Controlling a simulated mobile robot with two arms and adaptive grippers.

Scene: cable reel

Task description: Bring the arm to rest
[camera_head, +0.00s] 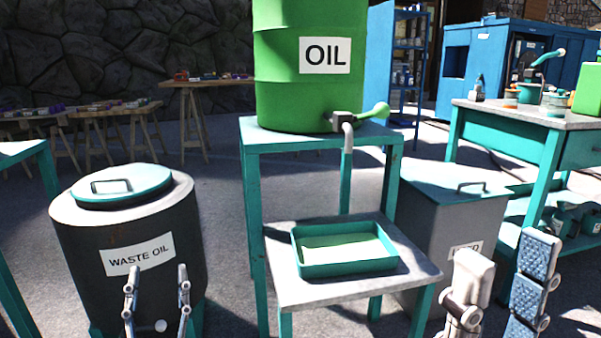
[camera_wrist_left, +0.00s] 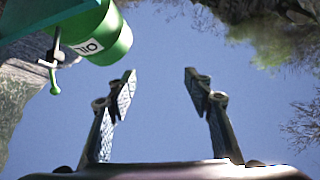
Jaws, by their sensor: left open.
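My left gripper (camera_head: 157,280) is in the lower left of the head view, in front of the waste oil drum (camera_head: 90,255). Its two fingers point up and stand apart, with nothing between them. In the left wrist view the left gripper (camera_wrist_left: 160,85) also shows spread fingers against open sky. My right gripper (camera_head: 506,262) is at the lower right of the head view. Its two fingers point up with an empty gap between them. Both arms behind the grippers are out of the frame.
A green oil barrel (camera_head: 275,85) with a tap stands on a teal stand (camera_head: 250,200). A teal tray (camera_head: 345,272) lies on the lower shelf. A grey bin (camera_head: 425,225) stands right of it, and a workbench (camera_head: 510,140) is farther right. Open floor lies behind.

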